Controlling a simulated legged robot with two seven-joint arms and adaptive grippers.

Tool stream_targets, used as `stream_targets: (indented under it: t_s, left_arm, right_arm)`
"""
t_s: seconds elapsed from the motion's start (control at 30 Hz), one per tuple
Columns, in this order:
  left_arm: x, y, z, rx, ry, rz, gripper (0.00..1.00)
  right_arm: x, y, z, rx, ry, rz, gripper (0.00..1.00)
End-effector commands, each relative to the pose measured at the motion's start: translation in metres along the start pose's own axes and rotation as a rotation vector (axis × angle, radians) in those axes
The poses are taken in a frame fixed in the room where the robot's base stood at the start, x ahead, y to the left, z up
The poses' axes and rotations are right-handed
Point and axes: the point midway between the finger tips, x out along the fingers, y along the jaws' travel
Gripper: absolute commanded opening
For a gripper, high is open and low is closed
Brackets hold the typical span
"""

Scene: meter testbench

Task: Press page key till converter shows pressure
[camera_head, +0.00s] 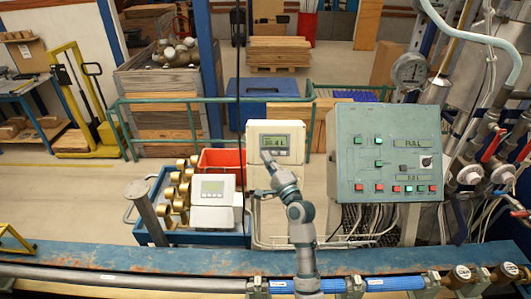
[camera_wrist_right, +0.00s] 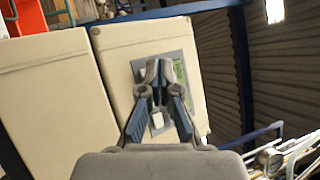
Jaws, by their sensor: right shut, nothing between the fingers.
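The converter (camera_head: 292,128) is a cream box with a grey panel and a small greenish display (camera_head: 275,142), upright behind the blue beam. Dark characters show on the display, too small to read surely. My right gripper (camera_head: 266,157) is in front of the panel's lower left part. In the right wrist view its fingers (camera_wrist_right: 159,72) are together and empty, over the converter's panel (camera_wrist_right: 187,62), hiding part of the display and keys. A pale key (camera_wrist_right: 157,121) shows between the fingers. I cannot tell whether the fingertips touch the panel. My left gripper is not in view.
A second cream device with a display (camera_head: 212,205) stands left, by brass fittings (camera_head: 178,190) and a red bin (camera_head: 219,159). A teal control box (camera_head: 385,135) with buttons stands right. The blue beam (camera_head: 100,257) and pipes cross the front.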

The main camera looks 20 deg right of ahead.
Motion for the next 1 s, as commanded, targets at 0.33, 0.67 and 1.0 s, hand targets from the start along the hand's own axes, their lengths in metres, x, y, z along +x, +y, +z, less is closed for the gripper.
stream_targets:
  t_s: [0.33, 0.67, 1.0]
  left_arm:
    - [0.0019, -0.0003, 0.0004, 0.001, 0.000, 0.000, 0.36]
    - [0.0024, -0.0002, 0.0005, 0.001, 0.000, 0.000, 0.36]
    - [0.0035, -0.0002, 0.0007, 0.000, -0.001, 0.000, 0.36]
  right_arm:
    - [0.0033, 0.0031, -0.0016, -0.001, 0.000, 0.001, 0.00]
    - [0.0061, 0.0053, -0.0030, -0.001, 0.000, 0.001, 0.00]
    - [0.0075, 0.0064, -0.0040, 0.000, 0.000, 0.001, 0.00]
